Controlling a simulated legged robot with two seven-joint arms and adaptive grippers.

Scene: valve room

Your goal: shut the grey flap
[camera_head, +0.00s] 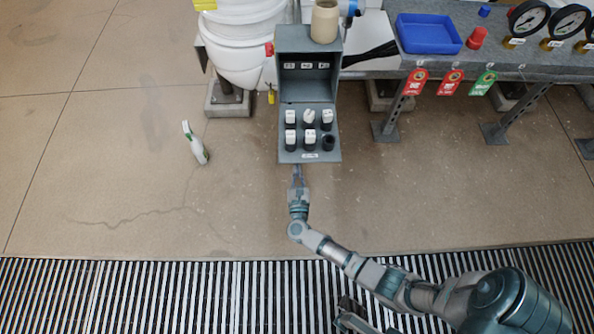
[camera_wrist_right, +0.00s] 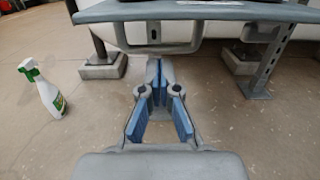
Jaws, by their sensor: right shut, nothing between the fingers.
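The grey flap (camera_head: 289,157) is folded down at the front of a grey box (camera_head: 308,42), and the box stands open. Several black and white pieces stand on the flap in two rows. My right gripper (camera_head: 298,168) is at the flap's front edge, near its middle. In the right wrist view, the flap's grey edge (camera_wrist_right: 190,11) crosses the top of the picture, ahead of the gripper (camera_wrist_right: 158,62). The fingertips are together with nothing between them. I cannot tell whether they touch the flap. My left gripper is out of view.
White buckets (camera_head: 238,45) are left of the box. A bench (camera_head: 480,66) with a blue tray (camera_head: 428,34), gauges and hanging tags is at the right. The floor before the flap is clear.

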